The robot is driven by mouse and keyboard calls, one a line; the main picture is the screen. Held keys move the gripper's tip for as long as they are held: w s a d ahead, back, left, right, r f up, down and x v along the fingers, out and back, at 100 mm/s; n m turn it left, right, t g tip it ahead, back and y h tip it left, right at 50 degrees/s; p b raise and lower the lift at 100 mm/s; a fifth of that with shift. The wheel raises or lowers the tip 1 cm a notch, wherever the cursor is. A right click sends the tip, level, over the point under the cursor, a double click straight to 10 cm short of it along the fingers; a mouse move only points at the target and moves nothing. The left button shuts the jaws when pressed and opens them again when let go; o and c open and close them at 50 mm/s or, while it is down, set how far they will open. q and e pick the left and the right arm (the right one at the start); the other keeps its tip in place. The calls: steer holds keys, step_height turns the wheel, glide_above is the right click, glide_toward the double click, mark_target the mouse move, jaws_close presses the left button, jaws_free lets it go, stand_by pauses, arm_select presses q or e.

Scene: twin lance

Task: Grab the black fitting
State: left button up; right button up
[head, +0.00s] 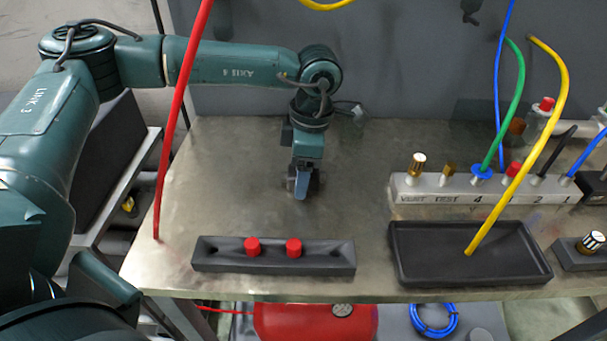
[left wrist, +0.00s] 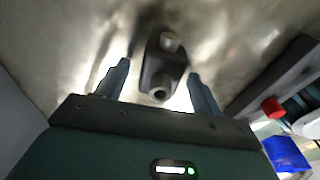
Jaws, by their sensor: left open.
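The black fitting (left wrist: 158,72) shows in the left wrist view as a dark block with a round port at its near end and a paler round part at its far end. It lies on the metal bench between the fingers of my left gripper (left wrist: 157,72), with a visible gap on each side. In the head view my left gripper (head: 301,188) points down, low over the middle of the bench, and it mostly hides the fitting. The left gripper is open and empty. My right gripper is in neither view.
A dark holder (head: 220,257) with two red caps stands at the bench's front. A black tray (head: 400,277) and a grey labelled manifold (head: 455,190) with coloured hoses are to the right. A red hose (head: 178,110) hangs at left. Bare bench surrounds the gripper.

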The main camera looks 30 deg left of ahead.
arm_select(q)
steer(key=shift+c, duration=0.2)
steer(key=c, duration=1.1)
steer(key=shift+o, duration=0.2)
